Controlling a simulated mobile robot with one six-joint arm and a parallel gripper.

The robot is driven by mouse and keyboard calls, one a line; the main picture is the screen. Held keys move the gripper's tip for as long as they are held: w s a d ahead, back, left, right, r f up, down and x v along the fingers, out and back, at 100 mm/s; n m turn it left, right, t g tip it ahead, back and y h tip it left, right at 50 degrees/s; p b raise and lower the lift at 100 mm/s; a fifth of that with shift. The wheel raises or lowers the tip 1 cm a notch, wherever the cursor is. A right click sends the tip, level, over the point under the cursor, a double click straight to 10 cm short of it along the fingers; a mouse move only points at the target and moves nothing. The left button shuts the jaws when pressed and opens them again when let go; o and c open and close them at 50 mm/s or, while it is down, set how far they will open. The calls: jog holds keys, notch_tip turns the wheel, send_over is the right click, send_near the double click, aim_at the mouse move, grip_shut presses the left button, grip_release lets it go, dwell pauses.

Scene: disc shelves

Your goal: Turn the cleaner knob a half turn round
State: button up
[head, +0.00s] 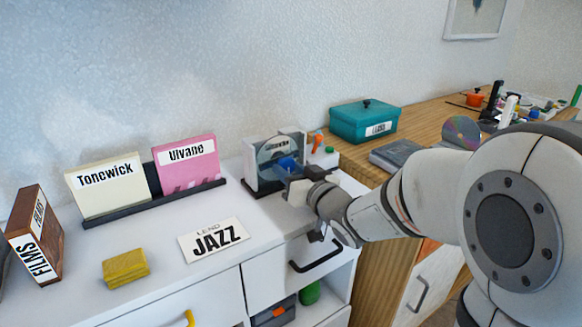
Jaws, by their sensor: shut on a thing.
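The disc cleaner (250,176) stands upright at the right end of the white cabinet top, with a shiny disc (272,150) in it. Its blue knob (288,163) sits at the front of the disc, partly hidden by my gripper. My gripper (287,174) reaches in from the right and is shut on the knob. The fingertips are small in this view, and the turn angle of the knob cannot be read.
A brown FILMS box (36,236) is far left. A teal box (364,121) stands on the wooden cabinet behind my arm. The front middle top is clear.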

jog(key=shift+m, duration=0.5)
jog(key=o, duration=1)
jog(key=p+v, duration=0.1)
jog(key=v, duration=0.7)
